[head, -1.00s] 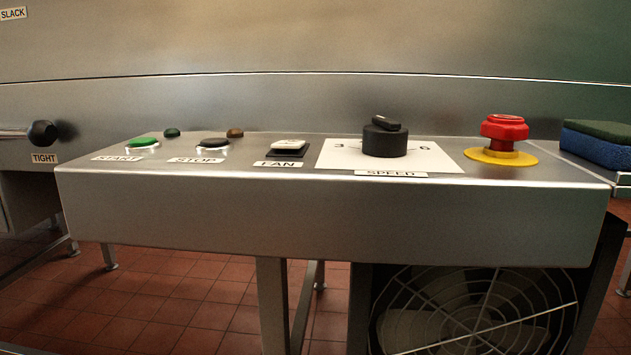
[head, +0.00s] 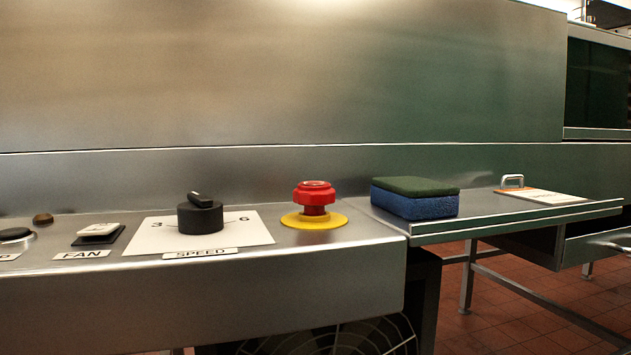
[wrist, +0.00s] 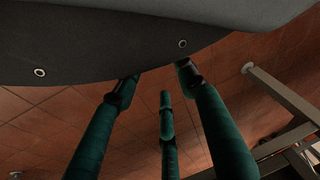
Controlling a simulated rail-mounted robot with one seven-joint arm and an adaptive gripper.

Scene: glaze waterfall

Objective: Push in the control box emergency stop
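The emergency stop is a red mushroom button (head: 315,197) on a yellow round base (head: 314,220). It stands upright at the right end of the steel control box (head: 270,285) in the head view, with a red stem showing under its cap. My gripper (wrist: 156,84) shows only in the wrist view, with teal fingers spread apart and bare floor between them. It looks open and empty. The button and box face are not recognisable in the wrist view, so the gripper's distance from the button cannot be told.
Left of the button are a black speed knob (head: 200,215) and a white fan switch (head: 97,231). A green-and-blue sponge (head: 415,198) lies on the steel shelf (head: 480,230) to the right. A grey rounded body (wrist: 110,35) fills the top of the wrist view.

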